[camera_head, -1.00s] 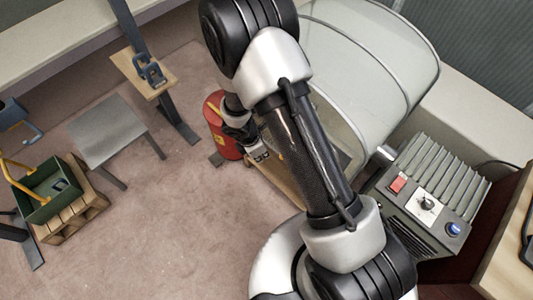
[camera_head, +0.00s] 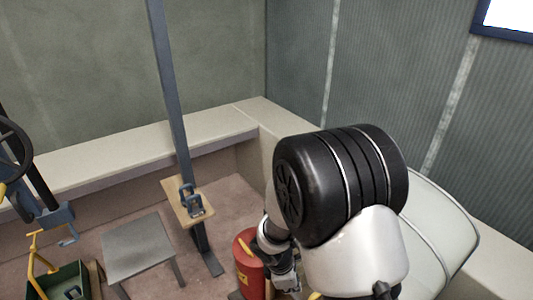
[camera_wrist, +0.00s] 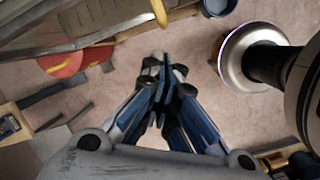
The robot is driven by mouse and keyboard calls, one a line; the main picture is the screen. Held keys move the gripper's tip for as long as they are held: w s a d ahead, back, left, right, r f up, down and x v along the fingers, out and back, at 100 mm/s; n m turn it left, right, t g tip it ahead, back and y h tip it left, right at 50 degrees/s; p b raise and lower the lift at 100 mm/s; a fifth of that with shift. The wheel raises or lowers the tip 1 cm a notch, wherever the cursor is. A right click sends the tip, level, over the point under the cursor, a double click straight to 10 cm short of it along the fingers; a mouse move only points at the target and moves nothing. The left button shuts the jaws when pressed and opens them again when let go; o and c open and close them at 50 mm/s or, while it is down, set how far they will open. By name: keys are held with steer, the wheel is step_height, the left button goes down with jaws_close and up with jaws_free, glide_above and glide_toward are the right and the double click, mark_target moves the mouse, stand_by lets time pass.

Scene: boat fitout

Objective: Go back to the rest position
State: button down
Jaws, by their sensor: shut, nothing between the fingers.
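My gripper (camera_wrist: 160,88) shows in the wrist view with its fingers together and nothing between them. It points down toward the pinkish floor. In the head view my arm rises at the lower right, and my gripper (camera_head: 287,280) is small and partly cut off beside a red drum (camera_head: 248,262). The drum's red top also shows at the left in the wrist view (camera_wrist: 62,62).
A grey table (camera_head: 138,246) and a wooden shelf (camera_head: 188,202) with a blue clamp (camera_head: 190,200) on a post stand left. A green crate (camera_head: 68,280) is lower left. A pale glazed shell (camera_head: 445,230) stands right.

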steer(key=s+d+r+m, duration=0.2)
steer(key=r+m, duration=0.1)
steer(key=r, duration=0.3)
steer(key=s+d+r+m+t, duration=0.1)
steer(key=s+d+r+m, duration=0.15)
steer(key=r, duration=0.45)
steer(key=s+d+r+m, duration=0.2)
steer(key=r+m, duration=0.2)
steer(key=r, duration=0.2)
steer(key=s+r+m+t+y, duration=0.2)
steer(key=s+r+m, duration=0.6)
steer(key=s, duration=0.4)
steer(key=shift+s+d+r+m+y, duration=0.3)
steer(key=shift+s+r+m, duration=0.05)
steer(key=shift+r, duration=0.05)
steer(key=shift+d, duration=0.15)
